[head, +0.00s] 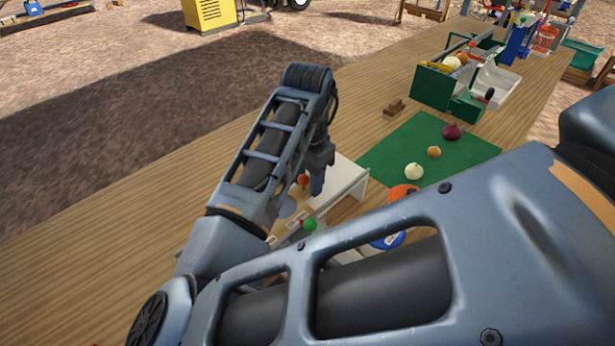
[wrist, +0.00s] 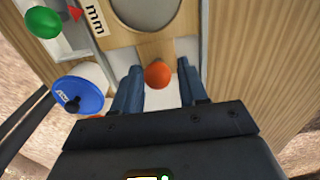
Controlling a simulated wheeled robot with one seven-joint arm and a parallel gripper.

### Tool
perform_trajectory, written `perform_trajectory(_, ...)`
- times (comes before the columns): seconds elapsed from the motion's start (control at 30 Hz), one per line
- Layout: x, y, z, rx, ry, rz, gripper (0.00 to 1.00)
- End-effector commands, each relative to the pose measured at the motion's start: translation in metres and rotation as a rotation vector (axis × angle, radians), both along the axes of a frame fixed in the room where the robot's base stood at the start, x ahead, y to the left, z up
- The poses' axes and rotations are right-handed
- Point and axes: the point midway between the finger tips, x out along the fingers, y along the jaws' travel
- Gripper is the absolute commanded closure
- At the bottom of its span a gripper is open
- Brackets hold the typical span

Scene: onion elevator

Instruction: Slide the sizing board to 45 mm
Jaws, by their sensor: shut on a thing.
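The wooden sizing board (wrist: 118,42) with a large round hole shows at the top of the wrist view. A label reading "mm" and a red pointer (wrist: 75,13) lie at its left; the number is cut off. An orange knob (wrist: 158,74) sits at the board's near end, between the blue fingers of my gripper (wrist: 163,86), which is shut on it. In the head view my gripper (head: 317,180) points down at the white-walled device (head: 347,182), and the orange knob (head: 303,180) shows beside it. My arm hides much of the device.
A green knob (wrist: 43,22) and a blue disc (wrist: 78,94) stand left of my gripper in the wrist view. A green mat (head: 385,160) with several onions lies beyond the device. Green bins (head: 433,87) stand farther back. The bench is bare at left.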

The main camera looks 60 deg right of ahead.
Motion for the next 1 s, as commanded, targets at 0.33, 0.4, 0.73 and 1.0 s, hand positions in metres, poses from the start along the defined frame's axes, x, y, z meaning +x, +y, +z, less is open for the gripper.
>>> perform_trajectory(0.33,-0.004,-0.016,0.001,-0.001,-0.001,-0.001,0.94)
perform_trajectory(0.4,-0.005,-0.02,0.001,-0.001,0.0,-0.001,0.94)
perform_trajectory(0.73,-0.01,-0.037,0.001,-0.001,-0.001,-0.001,0.94)
perform_trajectory(1.0,-0.014,-0.051,0.001,-0.002,0.0,-0.001,0.94)
